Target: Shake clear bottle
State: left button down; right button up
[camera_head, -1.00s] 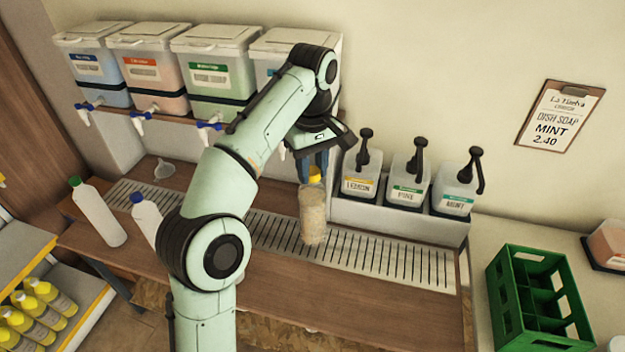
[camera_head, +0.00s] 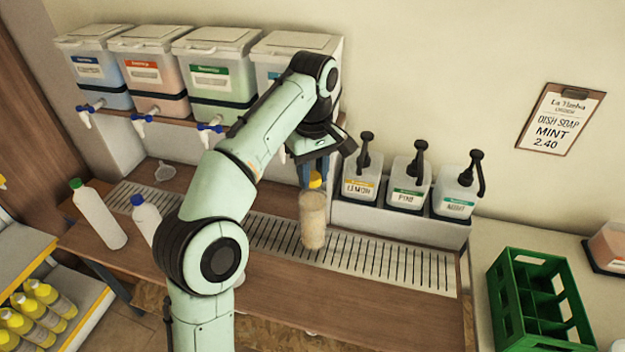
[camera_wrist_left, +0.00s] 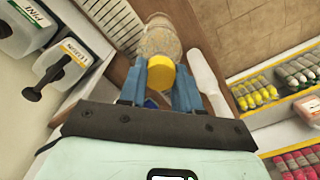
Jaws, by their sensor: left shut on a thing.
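The clear bottle (camera_head: 313,222) has a yellow cap and a pale, cloudy look. It hangs roughly upright in front of the pump dispensers, over the slotted drain strip (camera_head: 390,262). My left gripper (camera_head: 313,181) is above it, shut on it near the yellow cap. In the left wrist view the bottle (camera_wrist_left: 158,42) and its yellow cap (camera_wrist_left: 161,74) lie between the blue fingers (camera_wrist_left: 160,92). Whether its base touches the strip is hard to tell. My right gripper is not in view.
Pump dispensers (camera_head: 405,185) stand close to the right of the bottle. Large drums (camera_head: 215,70) with taps line the back left. A white bottle with a green cap (camera_head: 98,218) and one with a blue cap (camera_head: 146,216) stand left. A green crate (camera_head: 540,300) is at right.

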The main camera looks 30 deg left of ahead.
pick_arm(q)
notch_tip(320, 180, up, 4)
jog(key=shift+f, duration=0.2)
send_over(313, 213)
jog(key=w+a, duration=0.2)
jog(key=w, duration=0.1)
jog(key=shift+s+d+f, duration=0.1)
jog(key=shift+f, duration=1.7)
jog(key=shift+s+d+f, duration=0.1)
jog(key=shift+f, duration=1.7)
notch_tip(313, 213, up, 7)
jog(key=shift+w+r, duration=0.1)
jog(key=shift+w, duration=0.05)
notch_tip(313, 213, down, 7)
jog(key=shift+f, duration=0.1)
jog(key=shift+d, duration=0.15)
